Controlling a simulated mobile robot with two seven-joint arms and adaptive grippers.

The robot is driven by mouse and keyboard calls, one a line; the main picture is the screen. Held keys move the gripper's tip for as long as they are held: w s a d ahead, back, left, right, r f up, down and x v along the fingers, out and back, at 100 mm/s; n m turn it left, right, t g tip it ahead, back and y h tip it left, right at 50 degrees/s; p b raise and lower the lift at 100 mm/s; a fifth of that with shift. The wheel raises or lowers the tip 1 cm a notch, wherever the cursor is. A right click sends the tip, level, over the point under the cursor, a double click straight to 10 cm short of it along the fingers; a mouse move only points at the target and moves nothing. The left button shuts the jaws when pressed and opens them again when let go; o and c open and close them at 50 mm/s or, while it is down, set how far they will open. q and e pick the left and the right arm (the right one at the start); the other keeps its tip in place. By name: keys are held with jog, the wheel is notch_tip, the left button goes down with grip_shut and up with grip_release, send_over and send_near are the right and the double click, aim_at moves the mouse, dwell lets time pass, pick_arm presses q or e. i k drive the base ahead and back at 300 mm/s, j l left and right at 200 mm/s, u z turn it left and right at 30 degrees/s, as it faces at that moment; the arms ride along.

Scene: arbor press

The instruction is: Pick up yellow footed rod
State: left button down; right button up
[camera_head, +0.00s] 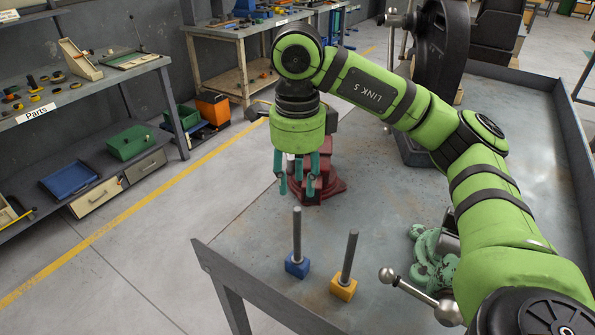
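The yellow footed rod (344,287) stands upright on the grey metal table (400,303), with a thin grey rod rising from its yellow block. A similar rod with a blue foot (297,264) stands upright just left of it. My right gripper (298,187) points down, above and behind both rods in the picture. Its teal fingers are spread, with nothing seen between them, and it is apart from the yellow footed rod. My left gripper is not in view.
A dark red base (325,186) sits behind my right gripper. A green cast piece (428,262) and a metal lever with a ball end (388,275) lie right of the rods. The dark press (440,60) stands farther back. The table has a raised edge (255,293) at front left.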

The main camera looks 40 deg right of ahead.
aim_at(343, 288)
jog(key=z, duration=1.45)
